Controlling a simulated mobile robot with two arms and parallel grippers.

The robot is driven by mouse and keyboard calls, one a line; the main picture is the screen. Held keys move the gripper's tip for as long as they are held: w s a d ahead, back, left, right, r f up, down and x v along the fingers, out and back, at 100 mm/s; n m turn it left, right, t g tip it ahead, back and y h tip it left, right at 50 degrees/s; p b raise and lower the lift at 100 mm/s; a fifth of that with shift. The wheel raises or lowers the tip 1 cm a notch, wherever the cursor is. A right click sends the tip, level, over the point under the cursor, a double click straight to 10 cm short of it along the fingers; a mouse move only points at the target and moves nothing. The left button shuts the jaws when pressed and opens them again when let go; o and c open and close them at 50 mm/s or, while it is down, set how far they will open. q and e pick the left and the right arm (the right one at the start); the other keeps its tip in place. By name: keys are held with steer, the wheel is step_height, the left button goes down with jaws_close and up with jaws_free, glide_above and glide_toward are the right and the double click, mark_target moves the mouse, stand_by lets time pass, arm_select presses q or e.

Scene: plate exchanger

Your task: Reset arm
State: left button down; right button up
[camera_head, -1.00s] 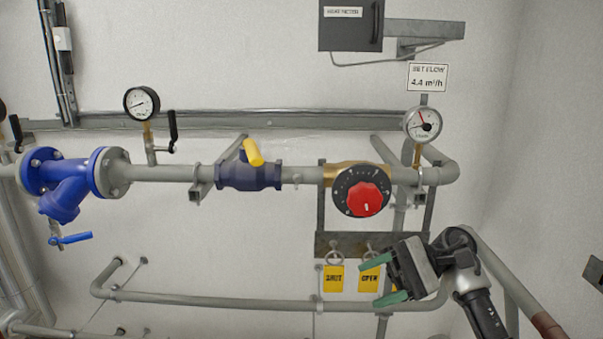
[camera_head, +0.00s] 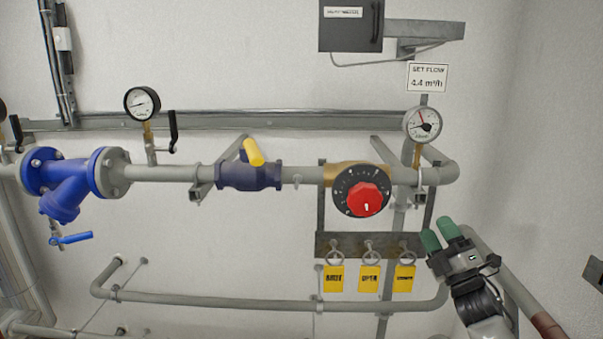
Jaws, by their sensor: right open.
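My right gripper (camera_head: 438,235) is at the lower right, with green fingertips pointing up and away. It is open and empty, below the pipe's right end and just right of the yellow tags. It appears to touch nothing, though its depth to the tag plate is hard to judge. My left gripper is not in view.
A red knob (camera_head: 362,199) on a black dial, a yellow-handled valve (camera_head: 252,170) and a blue strainer (camera_head: 70,187) sit along the grey pipe. A flow gauge (camera_head: 422,124) stands above its right end. Yellow tags (camera_head: 369,279) hang from a plate (camera_head: 345,243).

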steer(key=w+d+f+m+g+h, duration=0.25)
steer(key=f+m+h, duration=0.2)
steer(key=m, duration=0.45)
steer(key=w+d+f+m+g+h, duration=0.1)
steer(key=d+f+m+g+h, duration=0.15)
steer(key=m+h, duration=0.5)
steer(key=s+a+f+m+g+y, duration=0.15)
steer(key=s+f, duration=0.25)
steer(key=f, duration=0.8)
steer(key=s+f+g, duration=0.3)
steer(key=s+f, duration=0.1)
steer(key=f, duration=0.7)
steer(key=s+a+f+m+g, duration=0.15)
steer(key=s+f, duration=0.25)
steer(key=f, duration=0.8)
steer(key=s+a+f+g, duration=0.3)
steer(key=s+f+g, duration=0.3)
steer(key=s+f, duration=1.65)
steer(key=s+a+f+g, duration=0.1)
steer(key=s+f, duration=0.1)
steer(key=s, duration=0.7)
steer(key=s+a+f+g, duration=0.2)
steer(key=s, duration=0.7)
steer(key=s+a+f+g+y, duration=0.1)
steer(key=s+f+g, duration=0.1)
steer(key=s, duration=0.8)
steer(key=shift+a+f+b, duration=0.15)
steer(key=shift+a+b, duration=0.1)
steer(key=shift+b, duration=0.15)
